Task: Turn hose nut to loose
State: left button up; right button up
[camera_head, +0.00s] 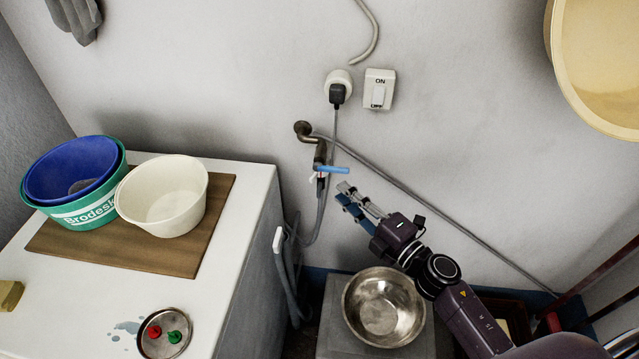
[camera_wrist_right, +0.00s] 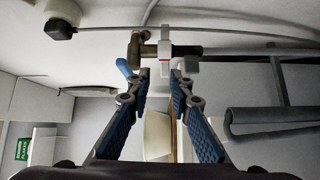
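A brass tap (camera_head: 319,154) with a blue lever (camera_head: 333,169) sticks out from the wall. A small white hose nut (camera_head: 321,176) with a red mark sits below the tap, and a grey hose (camera_head: 322,205) hangs down from it. In the right wrist view, the white nut (camera_wrist_right: 165,50) with its red mark lies beyond the fingertips, roughly in line with the gap between them. My right gripper (camera_head: 346,195) is to the right of and just below the nut, apart from it. In the wrist view its fingers (camera_wrist_right: 160,80) are spread, with nothing held. My left gripper is out of view.
A washing machine (camera_head: 238,235) bearing a board and tubs (camera_head: 170,190) stands left of the tap. A steel bowl (camera_head: 385,303) sits on a grey block below my right arm. A socket with plug (camera_head: 338,92) and switch (camera_head: 379,90) are above. A thin pipe (camera_head: 430,205) slopes right along the wall.

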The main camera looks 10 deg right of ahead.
aim_at(314, 180)
jog(key=shift+n+g+y, duration=0.4)
jog(key=shift+n+y, duration=0.3)
jog(key=shift+n, duration=0.1)
jog(key=x, duration=0.5)
jog(key=a+f+p+x, duration=0.1)
jog(key=x, duration=0.2)
jog(key=shift+s, duration=0.25)
jog(key=shift+c, duration=0.6)
grip_shut()
